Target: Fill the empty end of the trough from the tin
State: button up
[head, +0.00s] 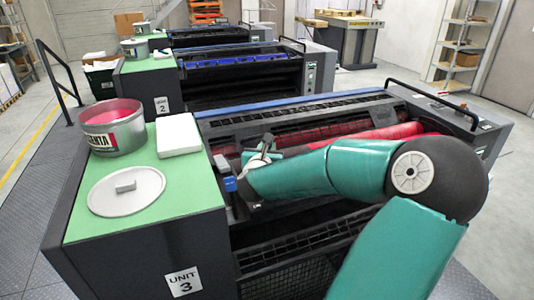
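An open tin (114,128) of magenta ink, with a dark label ending in "ENTA", stands at the back left of the green top of unit 3. Its round grey lid (126,191) with a block handle lies flat in front of it. The trough with magenta-red ink or rollers (375,138) runs along the press; red shows at its middle and right. My gripper (240,183) is at the forearm's left end, low beside the green top, right of the tin and lid. Its fingers are too small and covered to read.
A white pad (179,135) lies right of the tin on the green top (185,190). A black rail (436,103) rises at the press's right end. More press units stand behind, with a shelf rack (467,45) at the back right.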

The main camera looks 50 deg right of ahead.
notch_tip(320, 180, up, 9)
dwell(0.6)
jog(key=shift+d+f, duration=0.1)
